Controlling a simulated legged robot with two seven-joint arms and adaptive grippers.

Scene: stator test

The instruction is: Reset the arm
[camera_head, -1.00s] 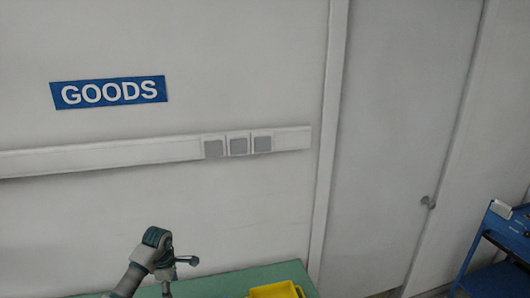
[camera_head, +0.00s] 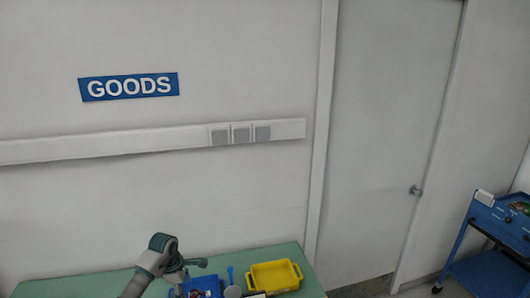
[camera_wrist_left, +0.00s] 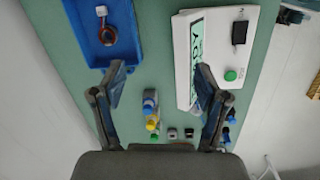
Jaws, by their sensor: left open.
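My left arm comes in at the lower left of the head view, with the left gripper (camera_head: 187,270) over the green table. In the left wrist view the left gripper (camera_wrist_left: 160,85) has its two fingers spread wide, with nothing between them. Beyond the fingers lie a blue tray (camera_wrist_left: 122,45) holding a copper-coloured ring with a white connector (camera_wrist_left: 108,34), and a white box (camera_wrist_left: 218,30) with a green button and a black switch. The right gripper is in neither view.
A green table (camera_head: 85,282) stands against the wall, with a yellow bin (camera_head: 273,276) and a blue tray (camera_head: 203,286) on it. Small coloured parts (camera_wrist_left: 151,112) lie nearer the wrist. A blue cart (camera_head: 484,228) stands at the right, beside a door (camera_head: 385,130).

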